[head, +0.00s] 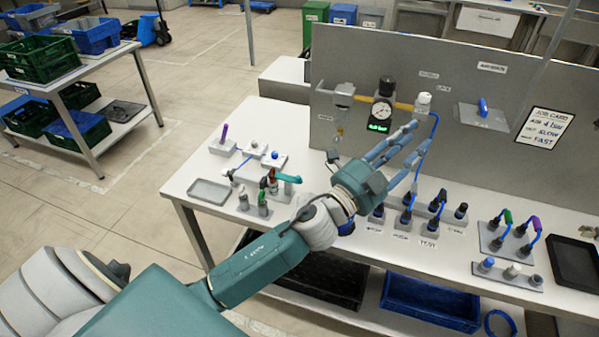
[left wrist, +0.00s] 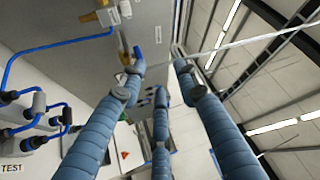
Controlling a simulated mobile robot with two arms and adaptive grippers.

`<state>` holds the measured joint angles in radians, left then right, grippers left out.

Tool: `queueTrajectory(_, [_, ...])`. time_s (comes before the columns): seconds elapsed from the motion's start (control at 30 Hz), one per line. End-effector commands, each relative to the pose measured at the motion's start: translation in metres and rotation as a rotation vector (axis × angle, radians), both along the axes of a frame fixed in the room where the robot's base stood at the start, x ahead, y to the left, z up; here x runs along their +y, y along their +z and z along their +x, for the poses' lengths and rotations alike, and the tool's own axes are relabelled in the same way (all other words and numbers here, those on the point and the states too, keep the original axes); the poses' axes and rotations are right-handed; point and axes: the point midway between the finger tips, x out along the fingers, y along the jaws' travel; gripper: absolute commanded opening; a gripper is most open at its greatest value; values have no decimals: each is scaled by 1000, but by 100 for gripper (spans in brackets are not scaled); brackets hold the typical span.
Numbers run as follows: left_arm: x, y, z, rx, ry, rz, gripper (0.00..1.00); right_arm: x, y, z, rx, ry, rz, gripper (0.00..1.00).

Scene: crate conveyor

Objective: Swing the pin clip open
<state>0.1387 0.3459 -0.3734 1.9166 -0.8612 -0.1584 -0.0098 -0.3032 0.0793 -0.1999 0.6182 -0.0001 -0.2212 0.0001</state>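I cannot make out a pin clip with certainty. In the head view, a brass pipe (head: 403,106) runs along the grey panel from a round gauge (head: 383,112) to a white fitting (head: 423,101), with a blue hose below it. My left gripper (head: 413,143) is over the bench, in front of the panel and just below the fitting. Its blue segmented fingers are spread, with nothing visible between them. In the left wrist view, the gripper (left wrist: 158,75) is open, and a brass piece with a blue lever (left wrist: 137,52) shows behind the left fingertip. My right gripper is not in view.
A grey box (head: 344,94) on the panel has a small part hanging under it. Sockets with blue hoses (head: 510,230) stand on the bench at right. Small fixtures (head: 255,150) and an empty grey tray (head: 209,191) are at left. A blue crate (head: 430,303) sits below.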

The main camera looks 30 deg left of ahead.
Motion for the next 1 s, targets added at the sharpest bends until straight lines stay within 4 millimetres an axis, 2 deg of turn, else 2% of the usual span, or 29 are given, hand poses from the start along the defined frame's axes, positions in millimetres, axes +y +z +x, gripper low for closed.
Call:
queueTrajectory(0.03, [-24,17,6,-93,-81,122,32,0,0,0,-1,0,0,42])
queueTrajectory(0.07, [-40,23,6,-144,-135,201,32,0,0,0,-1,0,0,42])
queueTrajectory(0.1, [-60,26,5,-207,-208,311,32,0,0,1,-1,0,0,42])
queueTrajectory(0.17, [-86,21,3,-282,-319,481,32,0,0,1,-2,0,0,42])
queueTrajectory(0.2, [-99,12,2,-319,-392,598,32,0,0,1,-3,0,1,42])
queueTrajectory(0.27, [-110,-8,1,-354,-500,777,32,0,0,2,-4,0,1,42])
queueTrajectory(0.37, [-100,-53,5,-350,-675,1081,32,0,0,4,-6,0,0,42])
queueTrajectory(0.4, [-85,-73,8,-324,-742,1200,32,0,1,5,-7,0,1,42])
queueTrajectory(0.47, [-52,-99,13,-259,-837,1374,32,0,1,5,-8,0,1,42])
queueTrajectory(0.5, [-24,-113,16,-197,-896,1482,32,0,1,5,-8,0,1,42])
queueTrajectory(0.57, [27,-128,18,-77,-977,1629,32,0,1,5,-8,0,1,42])
queueTrajectory(0.6, [62,-134,18,15,-1026,1711,32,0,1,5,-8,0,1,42])
queueTrajectory(0.67, [115,-135,14,161,-1085,1807,32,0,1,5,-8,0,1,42])
queueTrajectory(0.7, [147,-132,9,259,-1119,1853,32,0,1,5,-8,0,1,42])
queueTrajectory(0.8, [210,-119,-7,469,-1176,1918,32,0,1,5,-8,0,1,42])
queueTrajectory(0.9, [246,-107,-21,606,-1210,1937,32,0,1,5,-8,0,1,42])
queueTrajectory(1.0, [260,-103,-28,664,-1225,1939,32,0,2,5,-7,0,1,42])
